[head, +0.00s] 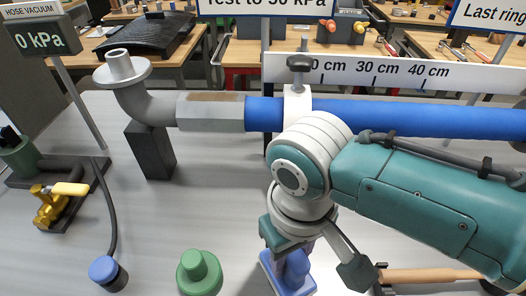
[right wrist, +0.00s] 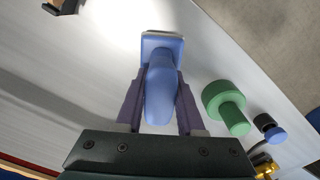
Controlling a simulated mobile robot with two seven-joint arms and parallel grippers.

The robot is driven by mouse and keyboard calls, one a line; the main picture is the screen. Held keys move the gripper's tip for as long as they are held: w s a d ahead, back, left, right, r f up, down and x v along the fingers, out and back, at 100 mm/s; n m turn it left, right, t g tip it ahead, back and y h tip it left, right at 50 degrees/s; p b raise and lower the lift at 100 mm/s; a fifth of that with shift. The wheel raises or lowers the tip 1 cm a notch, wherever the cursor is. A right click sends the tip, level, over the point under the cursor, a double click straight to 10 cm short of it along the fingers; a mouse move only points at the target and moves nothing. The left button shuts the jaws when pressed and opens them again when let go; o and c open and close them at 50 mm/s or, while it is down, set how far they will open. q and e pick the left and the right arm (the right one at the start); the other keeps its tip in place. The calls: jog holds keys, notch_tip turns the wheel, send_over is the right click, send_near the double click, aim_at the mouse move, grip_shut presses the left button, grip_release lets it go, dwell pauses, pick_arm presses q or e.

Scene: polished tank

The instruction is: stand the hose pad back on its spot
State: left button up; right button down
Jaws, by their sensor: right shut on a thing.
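The hose pad (head: 103,270), a small blue disc with a black body, is at the lower left of the bench in the head view, at the end of a thin black hose (head: 112,215). It also shows at the right edge of the right wrist view (right wrist: 272,131). I cannot tell whether it stands or lies tilted. My right gripper (right wrist: 160,92) is shut on a blue block with a square base (right wrist: 160,60), right of the hose pad and apart from it. This block (head: 293,272) is partly hidden under my wrist in the head view. My left gripper is not in view.
A green stepped plug (head: 200,272) stands between the hose pad and the blue block. A brass valve (head: 48,208) sits on a dark base at left. A blue tube (head: 410,118) with a grey flanged elbow (head: 143,95) crosses behind on a dark support (head: 150,152). The bench middle is clear.

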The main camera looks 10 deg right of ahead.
jog(key=shift+f+b, duration=0.75)
jog(key=shift+f, duration=0.25)
jog(key=shift+c, duration=2.2)
grip_release()
jog(key=shift+r, duration=0.1)
notch_tip(320, 180, up, 8)
jog(key=p, duration=0.9)
